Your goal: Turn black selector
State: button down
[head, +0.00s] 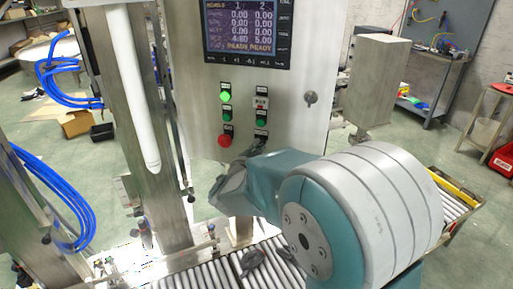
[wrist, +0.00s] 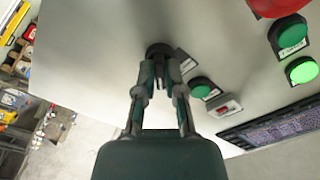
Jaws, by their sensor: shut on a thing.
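The black selector (wrist: 158,49) is a dark round knob on the grey panel face (wrist: 95,40). In the wrist view my gripper (wrist: 160,72) reaches up to it, with its two fingers closed on the selector from either side. The fingertips partly cover it, so its handle angle is hard to read. In the head view my teal arm crosses the lower part of the panel.
Beside the selector are a green button (wrist: 201,87) and a red-and-white switch (wrist: 224,106). A lit green button (head: 225,97), another green button (head: 227,116) and a red button (head: 225,141) form the left column. A display (head: 247,30) is above. A roller conveyor (head: 205,276) runs below.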

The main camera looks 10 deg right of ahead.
jog(key=shift+d+r, duration=0.1)
jog(key=shift+r, duration=0.2)
jog(key=c, duration=0.7)
grip_release()
jog(key=shift+c, duration=0.2)
jog(key=shift+d+f, duration=0.1)
jog(key=shift+f, duration=0.1)
jog(key=shift+s+a, duration=0.15)
jog(key=shift+a, duration=0.15)
jog(key=v, duration=1.1)
jog(key=shift+s, duration=0.25)
